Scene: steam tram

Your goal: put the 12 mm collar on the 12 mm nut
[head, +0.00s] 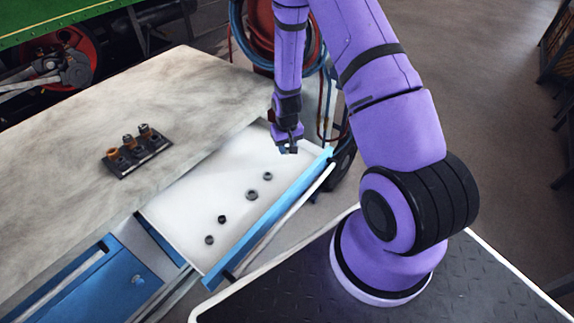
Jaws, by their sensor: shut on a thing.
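A dark block (140,162) on the worktop carries a short row of upright fittings with nuts. One fitting (113,155) is copper-coloured, and the others are darker on top. Several small ring-shaped parts lie in the open drawer: a grey ring (267,176), a larger grey ring (252,195), a black one (222,218) and a dark grey one (209,240). Sizes cannot be read, so I cannot tell which is 12 mm. My gripper (288,148) points down over the drawer's far right end, shut on a small part that its fingers mostly hide.
The pale worktop (190,90) is mostly clear around the block. The white drawer (185,205) stands open with a blue front (270,215). A green engine with red wheels (70,60) is behind the bench. Hoses on a reel (240,35) hang behind my arm.

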